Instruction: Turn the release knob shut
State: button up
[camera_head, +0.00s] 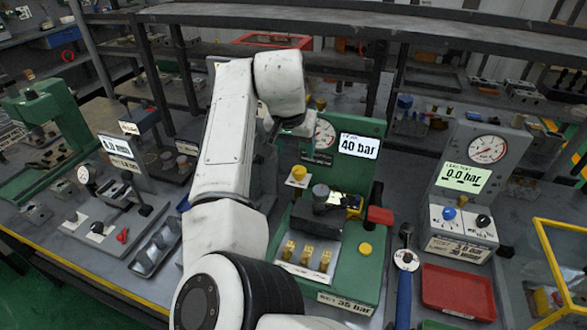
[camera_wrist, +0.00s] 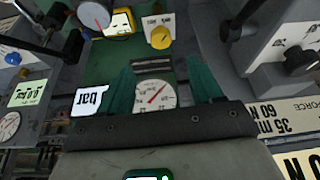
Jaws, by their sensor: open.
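A yellow knob (camera_head: 298,173) sits on a small white plate on the green test station (camera_head: 340,262). In the wrist view the yellow knob (camera_wrist: 161,38) lies just beyond my fingertips, with nothing touching it. Its label is too small to read, so I cannot tell for certain that it is the release knob. My gripper (camera_head: 318,157) hangs before the station's back panel, by the round gauge (camera_head: 323,134) and above and right of the knob. In the wrist view my gripper (camera_wrist: 165,70) is open and empty, its green fingers apart. A display (camera_head: 359,146) reads 40 bar.
A dark valve block (camera_head: 325,203) is on the station, with a red handle (camera_head: 380,215) at right and brass fittings (camera_head: 307,254) in front. The grey tester (camera_head: 470,180) at right reads 0.0 bar and has a blue knob (camera_head: 449,213) and a black knob (camera_head: 483,220).

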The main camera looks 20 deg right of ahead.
aim_at(299, 170)
jog(key=p+x, duration=0.1)
jog(key=x, duration=0.9)
jog(key=shift+w+f+p, duration=0.3)
jog(key=c, duration=1.1)
